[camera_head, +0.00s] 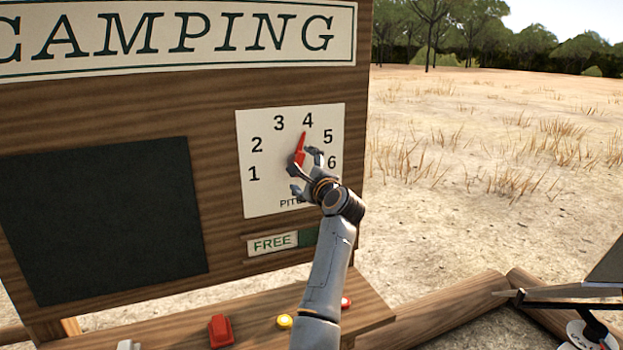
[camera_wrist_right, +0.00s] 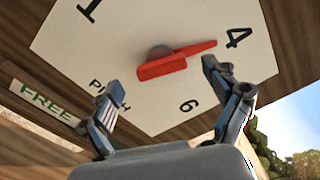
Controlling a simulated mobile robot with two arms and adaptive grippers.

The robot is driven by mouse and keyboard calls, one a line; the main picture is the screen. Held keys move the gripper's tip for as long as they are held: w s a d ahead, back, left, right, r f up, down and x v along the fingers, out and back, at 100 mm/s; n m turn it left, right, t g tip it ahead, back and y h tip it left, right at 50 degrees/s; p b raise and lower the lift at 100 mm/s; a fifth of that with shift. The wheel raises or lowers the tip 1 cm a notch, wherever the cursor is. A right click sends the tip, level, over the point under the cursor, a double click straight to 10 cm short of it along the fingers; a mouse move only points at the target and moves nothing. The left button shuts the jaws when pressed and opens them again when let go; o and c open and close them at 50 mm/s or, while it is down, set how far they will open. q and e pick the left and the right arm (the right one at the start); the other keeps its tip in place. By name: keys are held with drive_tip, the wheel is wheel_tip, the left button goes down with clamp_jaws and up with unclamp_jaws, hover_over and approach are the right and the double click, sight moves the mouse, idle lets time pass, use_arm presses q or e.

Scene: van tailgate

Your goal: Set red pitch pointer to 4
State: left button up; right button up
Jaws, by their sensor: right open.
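The red pitch pointer (camera_head: 299,151) is on a white dial plate (camera_head: 262,185) numbered around an arc. In the head view its narrow tip points up, just left of the 4. In the right wrist view the pointer (camera_wrist_right: 165,67) has its tip directed toward the 4, and a grey hub shows behind it. My right gripper (camera_head: 304,172) is open in front of the dial, over its lower right part. In the wrist view its two fingers (camera_wrist_right: 160,93) are spread, with the pointer beyond them and apart from them. My left gripper is not in view.
A FREE sign (camera_head: 272,243) sits below the dial on the wooden board. A dark panel (camera_head: 100,215) is at left. A ledge below holds a red piece (camera_head: 221,331) and a yellow button (camera_head: 285,321). Open dry ground lies to the right.

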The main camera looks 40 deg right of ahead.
drive_tip(key=v, duration=0.7)
drive_tip(key=shift+w, duration=0.1)
